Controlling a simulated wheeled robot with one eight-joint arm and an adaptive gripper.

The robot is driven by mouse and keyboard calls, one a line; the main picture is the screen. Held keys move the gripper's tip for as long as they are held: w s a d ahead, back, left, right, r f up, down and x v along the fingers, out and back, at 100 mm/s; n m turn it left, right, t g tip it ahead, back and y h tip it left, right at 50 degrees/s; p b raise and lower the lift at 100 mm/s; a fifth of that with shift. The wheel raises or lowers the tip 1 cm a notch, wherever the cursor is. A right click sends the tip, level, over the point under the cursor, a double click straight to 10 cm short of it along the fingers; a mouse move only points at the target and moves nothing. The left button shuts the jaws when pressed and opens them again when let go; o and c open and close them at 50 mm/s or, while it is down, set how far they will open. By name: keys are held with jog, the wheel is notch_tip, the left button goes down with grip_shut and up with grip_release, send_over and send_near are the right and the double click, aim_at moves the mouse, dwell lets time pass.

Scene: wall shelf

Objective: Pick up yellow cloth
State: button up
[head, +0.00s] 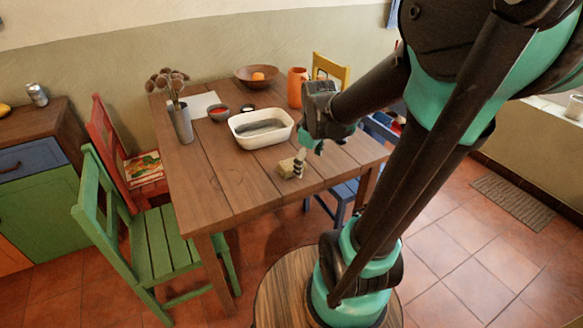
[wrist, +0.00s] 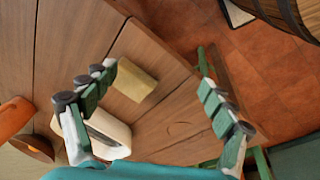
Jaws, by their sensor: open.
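The yellow cloth (head: 286,170) is a small tan-yellow block-like shape lying on the wooden table, near its front edge. In the wrist view the cloth (wrist: 134,80) lies close to the left finger, between the two spread fingers or just beyond them. My gripper (head: 300,160) hangs down over the table right beside the cloth in the head view, and hides part of it. In the wrist view my gripper (wrist: 158,77) is open with nothing in it. I cannot tell whether a finger touches the cloth.
A white basin (head: 244,138) stands behind the cloth on the table (head: 220,185). An orange pitcher (head: 296,88), a wooden bowl (head: 247,80) and a grey vase (head: 181,124) stand farther back. A green chair (head: 156,245) is at the left. The table's front left is clear.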

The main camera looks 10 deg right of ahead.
jog(key=w+a+r+n+g, duration=0.1)
jog(key=w+r+n, duration=0.2)
jog(key=w+n, duration=0.3)
jog(key=w+a+r+n+g, duration=0.1)
jog(key=w+r+n+g, duration=0.1)
jog(key=w+r+n, duration=0.35)
jog(key=n, duration=0.1)
send_near(293, 162)
jog(key=f, duration=0.5)
jog(key=shift+s+d, duration=0.1)
jog(key=shift+s, duration=0.3)
jog(key=shift+w+f, duration=0.2)
jog(key=shift+f, duration=2.4)
jog(key=shift+c, duration=0.2)
jog(key=c, duration=1.1)
jog(key=shift+r, duration=0.1)
